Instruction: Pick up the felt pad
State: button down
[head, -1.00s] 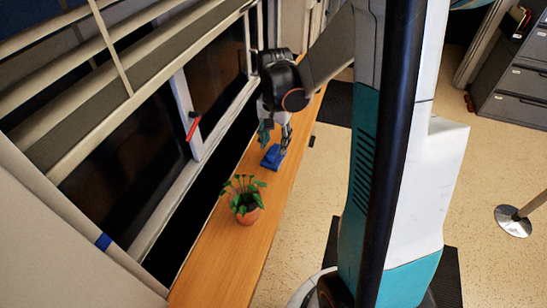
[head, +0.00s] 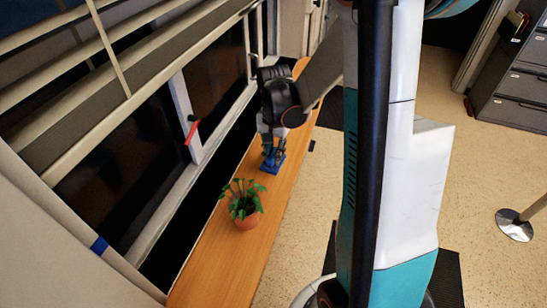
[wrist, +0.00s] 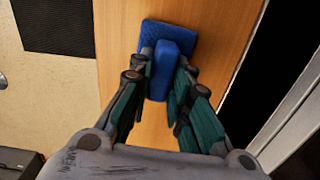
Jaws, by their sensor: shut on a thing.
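The felt pad is a blue block with a raised blue grip on top. It shows in the head view (head: 268,168) on the wooden ledge, partly hidden by my fingers, and in the wrist view (wrist: 185,31). My gripper (head: 273,153) points down over it. In the wrist view, my gripper (wrist: 165,72) has a finger on each side of the raised grip and is shut on it. The pad looks to be on the ledge; I cannot tell any gap under it.
A potted plant (head: 245,220) stands on the wooden ledge (head: 216,268), just nearer than the pad. The window and its frame (head: 185,125) run along the left side. Open floor (head: 300,220) lies to the right. The ledge's near end is clear.

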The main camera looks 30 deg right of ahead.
notch_tip(320, 180, up, 20)
jog(key=p, duration=0.4)
jog(key=c, duration=2.3)
grip_release()
jog(key=shift+s, duration=0.1)
grip_shut()
